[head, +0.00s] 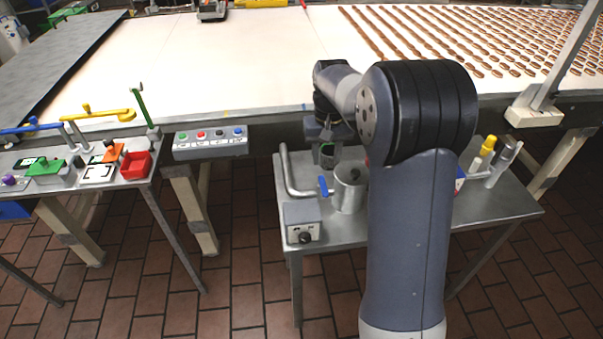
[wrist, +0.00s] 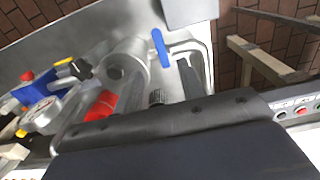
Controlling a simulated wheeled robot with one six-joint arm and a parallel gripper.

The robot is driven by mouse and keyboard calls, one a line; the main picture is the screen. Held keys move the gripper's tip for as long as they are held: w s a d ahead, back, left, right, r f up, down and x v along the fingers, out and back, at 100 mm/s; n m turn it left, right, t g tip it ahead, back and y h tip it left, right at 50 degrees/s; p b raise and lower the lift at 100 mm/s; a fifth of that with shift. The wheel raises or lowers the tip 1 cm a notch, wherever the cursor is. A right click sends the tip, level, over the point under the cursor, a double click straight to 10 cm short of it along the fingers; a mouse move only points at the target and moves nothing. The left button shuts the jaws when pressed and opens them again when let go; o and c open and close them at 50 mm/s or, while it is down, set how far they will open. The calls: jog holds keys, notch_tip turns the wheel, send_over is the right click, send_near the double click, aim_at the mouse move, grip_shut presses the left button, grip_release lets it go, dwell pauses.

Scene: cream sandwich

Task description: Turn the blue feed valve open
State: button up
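The feed valve's blue handle (head: 324,186) shows in the head view at the left side of a metal pot (head: 349,190) on the small steel table. In the wrist view the blue handle (wrist: 160,48) is a narrow bar at top centre, beside the pot (wrist: 126,60) and close to the bent pipe (wrist: 202,50). My gripper (head: 327,156) points down above the table, behind the handle in the head view. In the wrist view my gripper (wrist: 162,86) has its two dark fingers apart. The handle lies beyond the fingertips, with nothing visibly held.
A grey box with a black dial (head: 302,222) stands at the table's front left corner. A bent metal pipe (head: 289,170) rises along the left edge. The conveyor (head: 230,60) runs behind. A button panel (head: 210,143) is to the left. My arm hides the table's middle.

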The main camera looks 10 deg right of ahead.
aim_at(324, 189)
notch_tip(324, 189, down, 11)
jog(key=shift+s+r+p, duration=0.1)
jog(key=shift+r+p, duration=0.1)
jog(key=shift+p, duration=0.5)
jog(key=shift+c, duration=0.5)
grip_shut()
